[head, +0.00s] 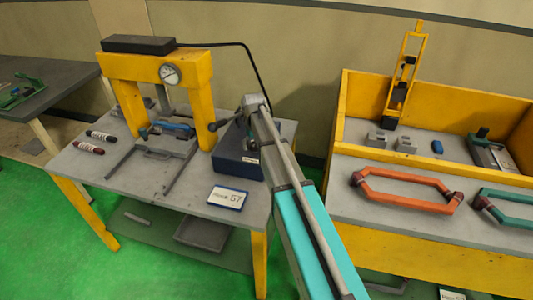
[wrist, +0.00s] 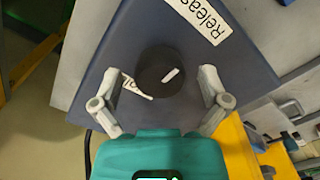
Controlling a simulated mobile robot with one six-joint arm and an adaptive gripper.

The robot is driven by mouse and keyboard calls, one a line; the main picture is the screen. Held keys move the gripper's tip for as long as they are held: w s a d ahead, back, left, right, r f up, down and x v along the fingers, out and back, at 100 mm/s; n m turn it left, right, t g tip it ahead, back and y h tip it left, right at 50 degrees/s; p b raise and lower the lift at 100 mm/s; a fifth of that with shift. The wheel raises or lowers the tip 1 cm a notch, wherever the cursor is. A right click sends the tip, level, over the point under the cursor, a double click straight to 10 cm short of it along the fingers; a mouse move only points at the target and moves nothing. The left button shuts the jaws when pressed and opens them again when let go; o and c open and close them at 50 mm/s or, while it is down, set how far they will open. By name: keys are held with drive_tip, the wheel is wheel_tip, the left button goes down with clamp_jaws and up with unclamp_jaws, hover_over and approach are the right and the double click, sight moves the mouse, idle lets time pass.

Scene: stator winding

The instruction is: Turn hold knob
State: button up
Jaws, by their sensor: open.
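A dark round knob (wrist: 158,70) with a short white mark stands on a blue box (wrist: 120,45) in the wrist view. A white label (wrist: 200,20) beside the knob reads "Releas", cut off by the frame edge. My gripper (wrist: 162,77) is open, with one finger on each side of the knob; contact is not clear. A small thin white piece by the left finger partly overlaps the knob, and I cannot tell what it is. In the head view the box (head: 228,165) sits on the grey table, and my arm hides the knob.
A yellow press frame (head: 120,100) with a gauge (head: 171,74) stands left of the box. A sign (head: 228,197) lies at the table's front. A black cable (head: 252,60) arcs above the box. A yellow-walled bench (head: 345,100) with orange handles (head: 405,202) is on the right.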

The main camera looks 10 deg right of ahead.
sight(255, 144)
drive_tip(key=m, duration=0.4)
drive_tip(key=shift+m, duration=0.3)
drive_tip(key=m, duration=1.2)
drive_tip(key=shift+m, duration=0.4)
wheel_tip(255, 144, up, 14)
drive_tip(key=p, duration=1.4)
drive_tip(key=s+f+n+b, duration=0.3)
drive_tip(key=s+n, duration=0.7)
drive_tip(key=s, duration=0.7)
drive_tip(key=shift+s+d, duration=0.15)
drive_tip(key=shift+s, duration=0.2)
